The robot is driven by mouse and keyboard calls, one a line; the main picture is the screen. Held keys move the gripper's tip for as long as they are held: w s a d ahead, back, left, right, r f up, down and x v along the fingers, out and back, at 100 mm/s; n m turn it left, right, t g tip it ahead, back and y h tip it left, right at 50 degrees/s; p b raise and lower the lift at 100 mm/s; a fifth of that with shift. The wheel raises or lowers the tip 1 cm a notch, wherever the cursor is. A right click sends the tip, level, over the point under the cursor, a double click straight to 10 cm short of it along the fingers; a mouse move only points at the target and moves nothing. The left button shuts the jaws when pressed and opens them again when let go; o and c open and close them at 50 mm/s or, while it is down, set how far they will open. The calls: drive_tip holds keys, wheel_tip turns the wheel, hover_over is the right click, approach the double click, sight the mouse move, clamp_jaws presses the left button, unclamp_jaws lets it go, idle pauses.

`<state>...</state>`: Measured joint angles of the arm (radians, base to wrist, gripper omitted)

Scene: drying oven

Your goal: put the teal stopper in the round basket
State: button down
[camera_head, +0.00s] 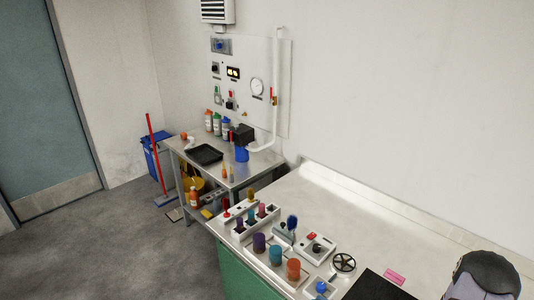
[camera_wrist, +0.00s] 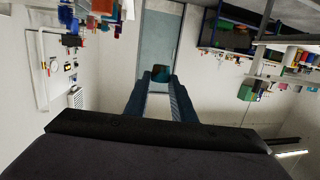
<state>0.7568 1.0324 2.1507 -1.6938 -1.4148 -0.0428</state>
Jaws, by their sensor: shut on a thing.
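In the wrist view my gripper (camera_wrist: 161,79) is shut on a small dark teal piece, the teal stopper (camera_wrist: 161,70), held between the fingertips. The fingers hide part of it. The gripper does not show in the head view; only a dark part of my arm is at the lower right corner. A dark round spoked ring (camera_head: 344,263) lies on the bench; I cannot tell whether it is the round basket. No other round basket is clear.
On the bench (camera_head: 330,190), purple, teal and orange cylinders (camera_head: 293,268) stand in a row beside a white rack of coloured pieces (camera_head: 254,220). A grey switch box (camera_head: 316,246) and a black mat (camera_head: 378,286) are nearby. The back of the bench is clear.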

drive_tip(key=f+m+t+h+b, duration=0.4)
drive_tip(key=f+m+h+b, duration=0.1)
drive_tip(key=shift+s+a+f+t, duration=0.1)
drive_tip(key=shift+s+f+t, duration=0.1)
drive_tip(key=shift+f+t, duration=0.1)
idle(0.6)
